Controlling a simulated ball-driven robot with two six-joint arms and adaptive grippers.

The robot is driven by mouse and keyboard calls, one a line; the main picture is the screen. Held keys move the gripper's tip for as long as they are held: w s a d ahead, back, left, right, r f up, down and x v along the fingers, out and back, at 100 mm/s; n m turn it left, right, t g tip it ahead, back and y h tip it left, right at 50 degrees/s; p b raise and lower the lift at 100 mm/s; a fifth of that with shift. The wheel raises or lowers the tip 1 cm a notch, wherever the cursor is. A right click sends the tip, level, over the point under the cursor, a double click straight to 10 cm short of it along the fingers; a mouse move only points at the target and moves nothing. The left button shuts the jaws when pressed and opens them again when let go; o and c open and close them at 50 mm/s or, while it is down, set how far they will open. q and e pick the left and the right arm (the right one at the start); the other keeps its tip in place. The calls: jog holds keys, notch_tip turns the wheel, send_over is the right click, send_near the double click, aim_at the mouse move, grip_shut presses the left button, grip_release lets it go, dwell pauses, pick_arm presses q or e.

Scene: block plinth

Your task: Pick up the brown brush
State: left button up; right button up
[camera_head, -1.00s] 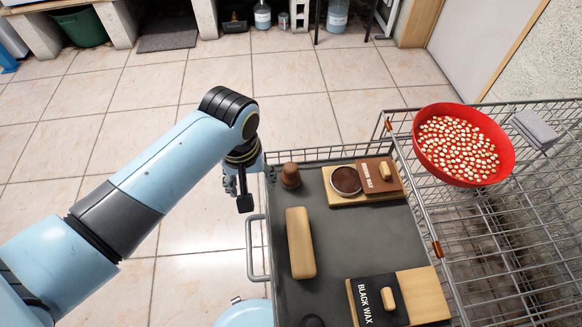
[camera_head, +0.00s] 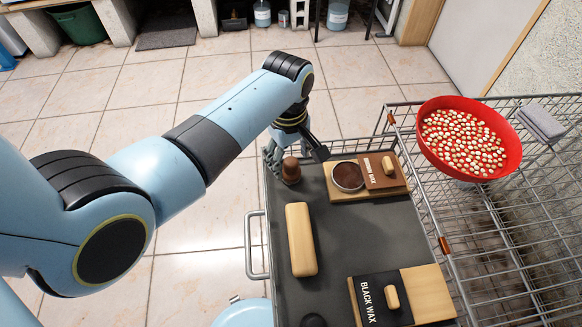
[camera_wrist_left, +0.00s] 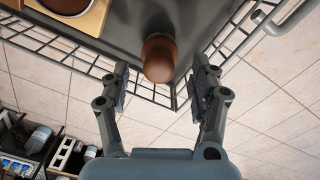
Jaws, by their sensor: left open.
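The brown brush (camera_head: 291,171) is a small upright piece with a rounded top, at the far left corner of the dark tray (camera_head: 346,228). My left gripper (camera_head: 296,156) is open and empty at that corner, its fingers either side of the brush in the picture. In the left wrist view the brush (camera_wrist_left: 159,58) shows centred between the spread fingertips of the gripper (camera_wrist_left: 161,72). I see no contact; the exact height of the fingers above it is unclear. My right gripper is not in view.
A wooden block (camera_head: 301,240) lies near the brush. Brown wax (camera_head: 381,171) with an open round tin (camera_head: 347,176) is to the right; black wax (camera_head: 380,300) is nearer. A wire rim (camera_head: 340,150) edges the tray. A red bowl (camera_head: 428,152) stands on the rack.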

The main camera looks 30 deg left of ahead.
pick_arm(q)
notch_tip(320, 180, down, 2)
jog(key=shift+f, duration=0.25)
jog(key=c, duration=1.3)
